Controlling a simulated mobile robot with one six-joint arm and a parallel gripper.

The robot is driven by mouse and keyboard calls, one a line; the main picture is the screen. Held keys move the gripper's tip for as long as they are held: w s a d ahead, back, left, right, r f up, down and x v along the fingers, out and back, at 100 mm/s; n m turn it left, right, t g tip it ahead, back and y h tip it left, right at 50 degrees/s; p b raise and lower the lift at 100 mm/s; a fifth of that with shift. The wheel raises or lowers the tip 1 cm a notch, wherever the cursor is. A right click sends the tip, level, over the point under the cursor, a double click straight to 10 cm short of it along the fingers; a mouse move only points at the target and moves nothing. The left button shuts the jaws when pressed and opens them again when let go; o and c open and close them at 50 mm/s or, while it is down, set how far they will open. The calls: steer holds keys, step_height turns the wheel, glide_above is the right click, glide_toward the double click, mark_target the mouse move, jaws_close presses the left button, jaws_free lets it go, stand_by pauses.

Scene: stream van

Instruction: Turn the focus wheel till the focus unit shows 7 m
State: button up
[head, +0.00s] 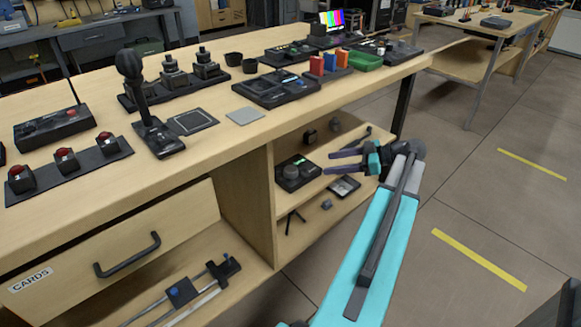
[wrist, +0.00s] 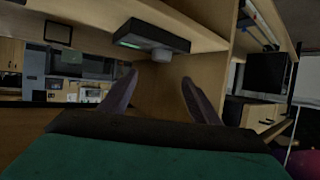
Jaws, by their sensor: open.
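The focus unit (head: 297,172) is a dark box with a round knob, the focus wheel (head: 292,172), on the upper shelf inside the open bench bay. The wrist view shows the unit (wrist: 165,36) upside down, with a greenish display (wrist: 130,42) and the grey wheel (wrist: 162,55) sticking out. The display's reading is too small to tell. My gripper (head: 328,163) is open and empty, to the right of the unit and apart from it, fingers pointing toward it. In the wrist view the wheel lies beyond the gap between my fingers (wrist: 159,78).
The bench top (head: 225,150) lies above the bay and the bay's side panel (head: 247,195) stands left of the unit. The floor (head: 470,200) to the right is clear.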

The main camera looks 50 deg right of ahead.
mark_target(292, 169)
steer(key=shift+w+a, duration=0.2)
steer(key=shift+w, duration=0.05)
steer(key=b+x, duration=0.2)
steer(key=x, duration=1.1)
steer(key=shift+w+a+f+b, duration=0.15)
steer(key=shift+w+a+b, duration=0.1)
steer(key=shift+w+b, duration=0.05)
steer(key=shift+c, duration=0.4)
steer(key=c, duration=0.9)
steer(key=shift+c, duration=0.2)
steer(key=shift+s+a+m+h, duration=0.1)
steer(key=shift+a+m+h, duration=0.05)
steer(key=shift+m+h, duration=0.15)
steer(key=shift+a+m+t+h+b, duration=0.15)
steer(key=shift+m+t+h+b, duration=0.45)
steer(key=shift+m+h+b, duration=0.25)
steer(key=shift+m+h, duration=0.25)
steer(key=shift+h, duration=0.1)
